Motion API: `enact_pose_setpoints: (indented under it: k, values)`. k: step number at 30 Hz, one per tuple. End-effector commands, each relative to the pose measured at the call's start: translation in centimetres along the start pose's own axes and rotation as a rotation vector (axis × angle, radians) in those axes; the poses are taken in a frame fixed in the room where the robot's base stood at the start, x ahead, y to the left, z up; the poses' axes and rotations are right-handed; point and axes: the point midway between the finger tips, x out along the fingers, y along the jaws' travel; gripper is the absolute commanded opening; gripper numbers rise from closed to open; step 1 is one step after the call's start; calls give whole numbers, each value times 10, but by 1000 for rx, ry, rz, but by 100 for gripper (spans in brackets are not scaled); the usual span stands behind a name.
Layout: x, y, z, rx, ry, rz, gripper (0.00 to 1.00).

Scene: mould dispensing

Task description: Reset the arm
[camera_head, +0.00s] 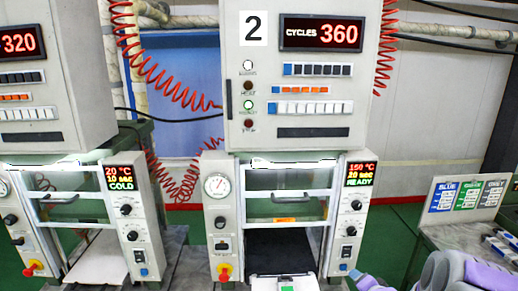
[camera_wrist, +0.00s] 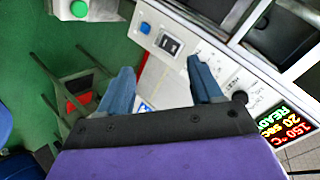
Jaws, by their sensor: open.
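My gripper (camera_wrist: 160,82) shows in the wrist view with its two blue fingers apart and nothing between them. Beyond it is the front panel of machine 2, with a knob, a switch and a tilted red and green display (camera_wrist: 287,125).
Machine 1 (camera_head: 55,80) stands at left; its display (camera_head: 121,178) reads 20 °C, 10 sec, COLD. A white tray with a green mark (camera_head: 285,283) is at the front of machine 2. A table with BLUE, GREEN and GREY labels (camera_head: 468,195) is at right. Green floor lies between.

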Motion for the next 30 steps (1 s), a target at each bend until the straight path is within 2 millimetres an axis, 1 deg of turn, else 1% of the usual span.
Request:
enact_pose_setpoints:
  k: [1,5,8,9,11,17,18,20,21,23,24,26,27,30]
  values:
    - [-6,-2,7,-58,-16,43,65]
    - [-32,1,25,-199,-85,180,65]
    - [-57,4,43,-297,-148,276,65]
    - [-69,5,50,-335,-176,312,65]
    - [-87,8,62,-387,-223,362,65]
    - [-156,17,109,-541,-412,496,65]
    - [-172,19,120,-568,-455,516,65]
    - [-196,24,137,-608,-525,541,65]
    - [-212,26,148,-634,-573,555,65]
    - [-237,31,166,-673,-649,570,65]
    - [-254,34,177,-697,-700,577,65]
    - [-279,38,194,-732,-779,581,65]
    - [-295,41,205,-754,-828,580,65]
    - [-329,47,228,-798,-936,570,65]
